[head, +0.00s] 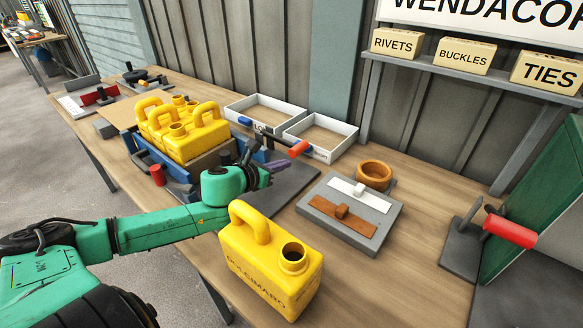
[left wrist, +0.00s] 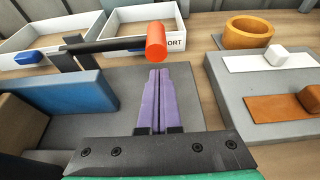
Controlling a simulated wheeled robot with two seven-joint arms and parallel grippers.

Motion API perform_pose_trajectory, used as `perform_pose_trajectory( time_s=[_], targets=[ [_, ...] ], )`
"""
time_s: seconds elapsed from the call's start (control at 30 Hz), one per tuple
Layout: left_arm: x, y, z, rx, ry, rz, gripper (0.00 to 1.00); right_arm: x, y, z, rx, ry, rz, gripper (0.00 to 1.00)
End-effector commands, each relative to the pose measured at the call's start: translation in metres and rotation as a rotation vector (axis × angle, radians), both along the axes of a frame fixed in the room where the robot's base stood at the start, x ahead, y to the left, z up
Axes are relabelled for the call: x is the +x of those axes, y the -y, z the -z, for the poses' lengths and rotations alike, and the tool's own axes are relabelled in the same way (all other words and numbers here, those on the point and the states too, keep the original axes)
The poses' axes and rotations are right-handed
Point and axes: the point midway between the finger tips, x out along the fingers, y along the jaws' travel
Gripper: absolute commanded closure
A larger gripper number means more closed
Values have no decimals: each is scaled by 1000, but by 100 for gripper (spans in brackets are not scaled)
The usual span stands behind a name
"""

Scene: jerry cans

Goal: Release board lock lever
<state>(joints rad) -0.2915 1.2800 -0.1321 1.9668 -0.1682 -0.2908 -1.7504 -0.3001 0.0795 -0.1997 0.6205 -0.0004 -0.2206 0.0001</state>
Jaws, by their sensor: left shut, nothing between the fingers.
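A lever with an orange-red grip (head: 299,149) on a dark bar stands beside the blue fixture (head: 180,186), near the two white trays. In the left wrist view the same lever's grip (left wrist: 156,41) is just beyond my fingertips, its bar running left, roughly level. My left gripper (head: 278,167) is shut and empty, its purple fingers (left wrist: 157,75) pointing at the grip with a small apparent gap. A second red-handled lever (head: 510,228) stands at the far right by a green board (head: 540,190). My right gripper is not in view.
A yellow jerry can (head: 265,262) stands below my left forearm's end. Several yellow cans (head: 195,140) sit in the blue fixture. A grey block with white and brown plates (head: 345,222) and a brown ring (head: 374,175) lie right of the gripper. White trays (head: 325,133) are behind.

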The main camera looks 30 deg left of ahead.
Motion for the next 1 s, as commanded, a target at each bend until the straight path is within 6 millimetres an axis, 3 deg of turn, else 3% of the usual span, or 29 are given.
perform_pose_trajectory(
  time_s=[0.4,0.83,1.0],
  targets=[
    [36,5,9,-1,3,1,100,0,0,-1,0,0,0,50],
    [39,7,11,0,0,3,100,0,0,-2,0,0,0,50],
    [39,18,5,-24,-1,5,100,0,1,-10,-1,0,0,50]
  ],
)
